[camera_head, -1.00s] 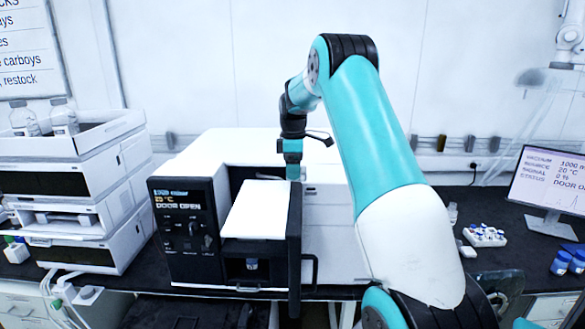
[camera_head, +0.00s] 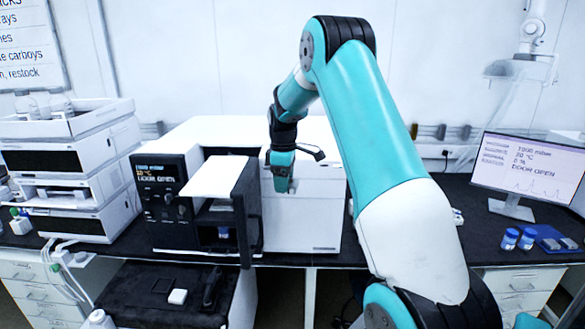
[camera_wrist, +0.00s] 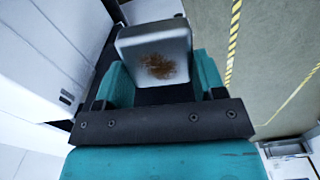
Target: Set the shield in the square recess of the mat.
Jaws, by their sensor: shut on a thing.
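My gripper (camera_head: 280,185) is raised in front of the white instrument, right of its open door. In the wrist view, its teal fingers (camera_wrist: 163,80) are shut on the shield (camera_wrist: 150,42), a grey metal block with a brown stain on its face. I cannot make out the shield in the head view. A black mat (camera_head: 125,300) lies on the low cart at the lower left, well below and left of my gripper. A dark recess-like outline (camera_head: 163,285) shows on it; its shape is too small to be sure of.
A small white block (camera_head: 178,297) and a dark upright item (camera_head: 211,288) sit on the mat. The open instrument door (camera_head: 242,215) stands out between my gripper and the cart. Stacked modules (camera_head: 75,170) are at left, a monitor (camera_head: 530,170) at right.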

